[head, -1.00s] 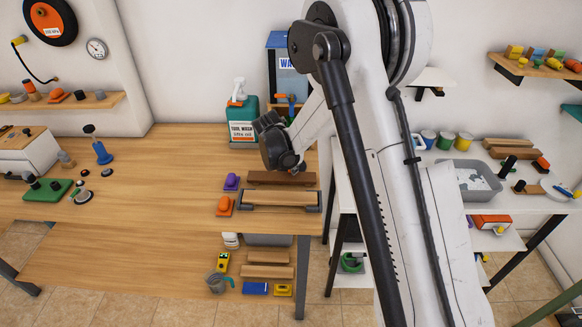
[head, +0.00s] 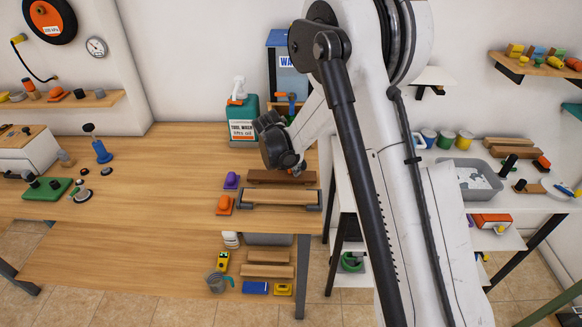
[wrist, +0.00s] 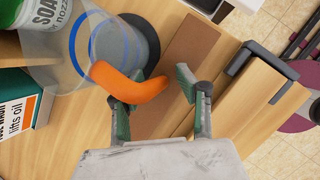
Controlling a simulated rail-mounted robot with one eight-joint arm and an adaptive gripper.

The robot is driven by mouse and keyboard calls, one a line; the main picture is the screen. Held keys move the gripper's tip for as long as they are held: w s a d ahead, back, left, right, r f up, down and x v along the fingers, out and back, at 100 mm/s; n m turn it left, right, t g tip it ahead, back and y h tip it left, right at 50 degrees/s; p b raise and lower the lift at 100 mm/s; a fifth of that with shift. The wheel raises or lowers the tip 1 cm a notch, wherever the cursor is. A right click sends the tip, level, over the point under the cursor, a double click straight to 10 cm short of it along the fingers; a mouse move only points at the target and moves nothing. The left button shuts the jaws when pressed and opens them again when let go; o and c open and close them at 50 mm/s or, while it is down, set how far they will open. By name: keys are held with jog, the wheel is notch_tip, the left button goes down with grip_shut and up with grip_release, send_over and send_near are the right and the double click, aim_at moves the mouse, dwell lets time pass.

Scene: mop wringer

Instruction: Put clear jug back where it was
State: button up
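The clear jug (wrist: 82,44) shows in the wrist view at upper left, see-through with blue bands and an orange handle (wrist: 128,83). My gripper (wrist: 155,92) is open, its two green-padded fingers apart. The orange handle reaches across in front of the left finger toward the right one. I cannot tell whether either finger touches it. In the head view my gripper (head: 284,160) hangs over the back right of the workbench (head: 170,180). Its fingertips and the jug are hidden there.
A teal tool wash can (head: 243,122) with a white sprayer behind it stands left of my gripper. Wooden rollers or blocks (head: 280,197) lie just in front of it, with orange (head: 224,204) and purple items beside them. A white shelf unit stands to the right. The bench middle is clear.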

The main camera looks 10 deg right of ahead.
jog(key=shift+r+p, duration=0.3)
jog(key=shift+r, duration=0.25)
jog(key=s+a+r+m+y+b, duration=0.1)
jog(key=s+r+m, duration=0.3)
jog(key=r, duration=0.5)
jog(key=s+r+m+b, duration=0.1)
jog(key=s+r, duration=0.6)
jog(key=r, duration=0.2)
jog(key=s+d+r+m+t+y, duration=0.1)
jog(key=s+d+r+m+t, duration=0.1)
jog(key=s+m, duration=0.7)
jog(key=s+d+r+m+t+y, duration=0.1)
jog(key=s+m, duration=0.8)
jog(key=s, duration=0.9)
jog(key=shift+d+r+t+y, duration=0.4)
jog(key=shift+r, duration=0.4)
